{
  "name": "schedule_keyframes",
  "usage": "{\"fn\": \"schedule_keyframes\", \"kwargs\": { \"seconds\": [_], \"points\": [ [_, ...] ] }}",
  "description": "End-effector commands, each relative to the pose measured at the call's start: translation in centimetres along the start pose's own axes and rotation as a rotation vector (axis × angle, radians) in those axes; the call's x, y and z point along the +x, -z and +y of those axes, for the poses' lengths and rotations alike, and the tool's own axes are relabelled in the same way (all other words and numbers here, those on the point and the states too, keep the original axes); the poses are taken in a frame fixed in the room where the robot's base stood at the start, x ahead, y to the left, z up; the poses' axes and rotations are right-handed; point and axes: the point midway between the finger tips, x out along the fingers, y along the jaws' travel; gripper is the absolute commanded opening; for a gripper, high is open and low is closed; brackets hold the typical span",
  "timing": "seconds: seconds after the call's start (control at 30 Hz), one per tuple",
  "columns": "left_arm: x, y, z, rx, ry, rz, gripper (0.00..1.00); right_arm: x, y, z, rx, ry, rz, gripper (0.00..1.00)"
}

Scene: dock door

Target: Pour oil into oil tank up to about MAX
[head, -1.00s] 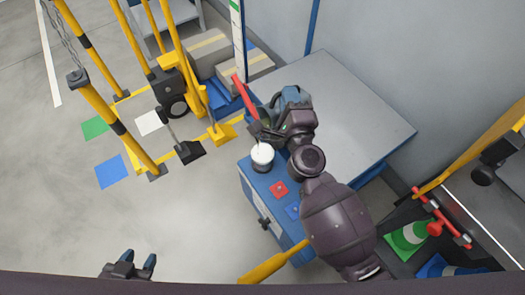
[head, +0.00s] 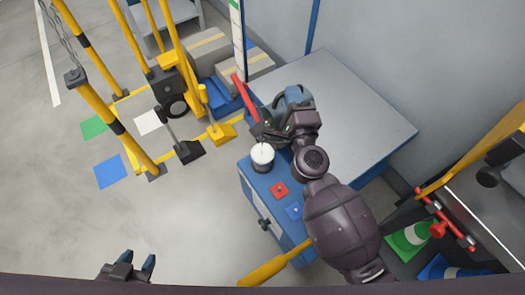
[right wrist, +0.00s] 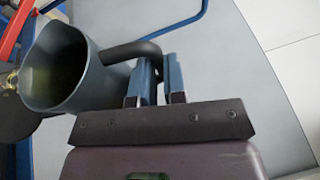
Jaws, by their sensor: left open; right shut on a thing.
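A grey-blue jug with a dark handle (right wrist: 137,50) shows in the right wrist view, its open mouth (right wrist: 58,65) facing the camera and dark greenish oil inside. My right gripper (right wrist: 158,80) is shut on the handle. In the head view the right gripper (head: 283,122) is above the blue cabinet, just behind a small white-topped round vessel (head: 262,154), which may be the oil tank. The jug is mostly hidden there by the gripper. No MAX mark or oil level is readable. My left gripper (head: 128,262) is open and empty at the lower left, away from the cabinet.
The blue cabinet (head: 253,190) carries a red patch (head: 279,190) and a blue patch (head: 294,211). A red lever (head: 245,97) rises close to the right gripper. A grey tabletop (head: 355,110) lies to the right. Yellow posts and boxes (head: 245,68) stand behind.

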Motion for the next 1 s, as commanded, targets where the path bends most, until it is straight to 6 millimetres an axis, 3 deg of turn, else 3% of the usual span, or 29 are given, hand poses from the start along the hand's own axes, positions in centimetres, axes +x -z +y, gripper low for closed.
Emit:
{"fn": "schedule_keyframes", "kwargs": {
  "seconds": [1.0],
  "points": [
    [0.28, -0.24, 0.17, 0.019, -0.003, 0.001, 0.43, -0.13, -0.17, 0.27, -0.051, 0.022, -0.011, 0.00]
  ]
}}
